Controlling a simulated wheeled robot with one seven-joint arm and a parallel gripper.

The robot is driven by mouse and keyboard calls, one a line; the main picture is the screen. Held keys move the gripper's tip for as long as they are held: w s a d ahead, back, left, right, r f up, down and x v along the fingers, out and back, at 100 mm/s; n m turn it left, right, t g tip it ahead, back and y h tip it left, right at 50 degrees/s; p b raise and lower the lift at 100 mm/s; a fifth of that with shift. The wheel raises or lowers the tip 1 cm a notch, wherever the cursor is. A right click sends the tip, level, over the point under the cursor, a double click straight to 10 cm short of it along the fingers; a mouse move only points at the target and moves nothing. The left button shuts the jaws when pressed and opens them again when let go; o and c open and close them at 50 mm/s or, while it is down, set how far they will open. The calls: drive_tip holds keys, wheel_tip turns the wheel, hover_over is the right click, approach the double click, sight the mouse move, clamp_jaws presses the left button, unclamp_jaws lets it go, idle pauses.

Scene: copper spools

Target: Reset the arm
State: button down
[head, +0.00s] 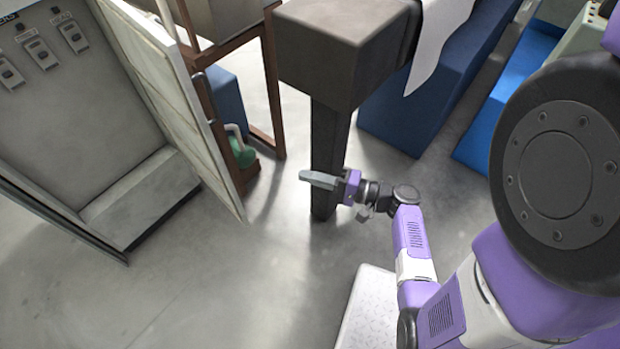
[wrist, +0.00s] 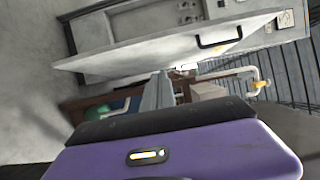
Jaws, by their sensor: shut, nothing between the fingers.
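My gripper (head: 320,179) is shut and empty. In the head view it points left at the end of my purple arm, in front of a dark post. In the wrist view the shut fingers (wrist: 158,92) stick out past the purple housing. Nothing is held, and no spool can be made out in either view.
An open pale cabinet door (head: 175,95) stands left of my gripper, its cabinet (head: 60,110) behind it. A dark block on a post (head: 328,140) is close by my gripper. Blue blocks (head: 455,75) lie at the upper right. The floor (head: 220,285) at lower left is clear.

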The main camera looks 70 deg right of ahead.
drive_tip(key=shift+s, duration=0.45)
drive_tip(key=s+d+f+g+h, duration=0.4)
drive_tip(key=f+g+h, duration=0.2)
drive_tip(key=g, duration=0.1)
drive_tip(key=s+a+r+n+t+p, duration=0.1)
drive_tip(key=s+a+r+n+t, duration=0.1)
drive_tip(key=a+r+n, duration=0.65)
drive_tip(key=s+a+r+n+t+p, duration=0.15)
drive_tip(key=a+r+n, duration=0.25)
drive_tip(key=a+r, duration=0.9)
drive_tip(key=s+a+r+n+y, duration=0.3)
drive_tip(key=s+a+n+y, duration=0.2)
drive_tip(key=a, duration=0.2)
drive_tip(key=shift+r, duration=0.2)
